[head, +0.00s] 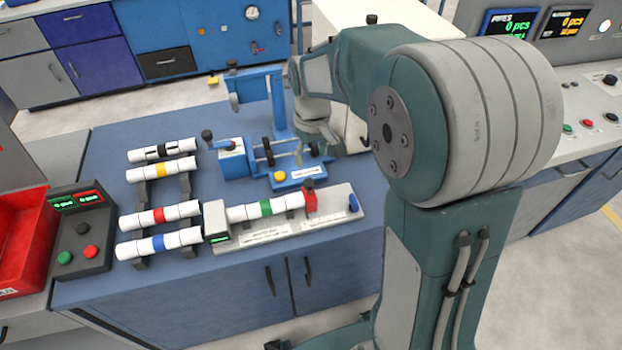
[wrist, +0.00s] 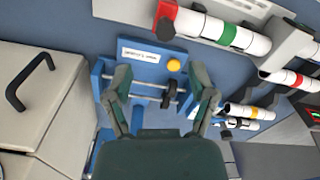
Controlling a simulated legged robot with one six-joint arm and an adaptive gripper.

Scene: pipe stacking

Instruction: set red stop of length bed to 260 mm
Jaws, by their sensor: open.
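The length bed (head: 340,222) is a light grey bar at the front of the blue bench. A white pipe with a green band (head: 264,208) lies along it, its left end by a grey end block (head: 214,220). The red stop (head: 310,200) stands at the pipe's right end; I cannot tell whether they touch. In the wrist view the red stop (wrist: 166,14) and green-banded pipe (wrist: 228,34) show at the top. My gripper (wrist: 160,88) is open and empty over the blue roller fixture (wrist: 140,62), apart from the stop. The scale reading is too small to make out.
White pipes with yellow (head: 160,170), red (head: 158,215) and blue (head: 158,243) bands lie on racks at left. A button box (head: 80,235) and red bin (head: 25,240) stand further left. A beige box (wrist: 40,95) stands beside my gripper.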

